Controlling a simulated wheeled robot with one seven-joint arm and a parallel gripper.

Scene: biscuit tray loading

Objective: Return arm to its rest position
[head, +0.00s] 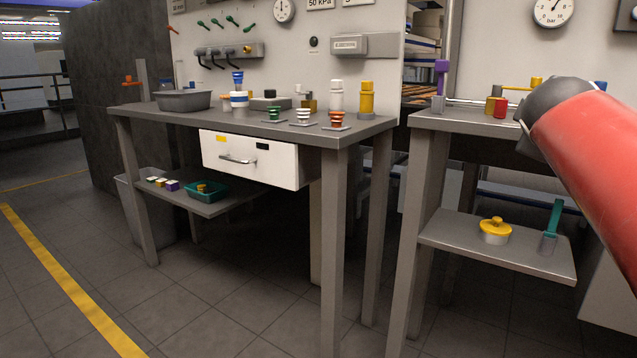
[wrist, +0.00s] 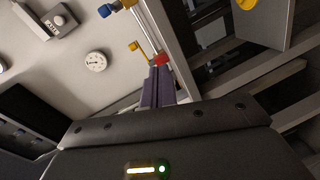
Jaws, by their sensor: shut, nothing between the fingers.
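My gripper (wrist: 158,70) shows in the wrist view as two narrow purple-grey fingers side by side, rising from the dark gripper body along the bottom. The fingers are together with nothing between them. They point toward a red part (wrist: 162,59) at the end of a pale rod, but I cannot tell how far off it is. In the head view my red arm, with a dark joint, crosses the right edge in front of the right table (head: 455,121). My gripper is not visible there.
The left workbench (head: 150,107) carries a grey tub (head: 184,100), small coloured stacks (head: 336,120) and bottles (head: 367,98). A white drawer (head: 250,160) hangs below. The right table's lower shelf holds a yellow-lidded pot (head: 495,231). Floor in front is clear.

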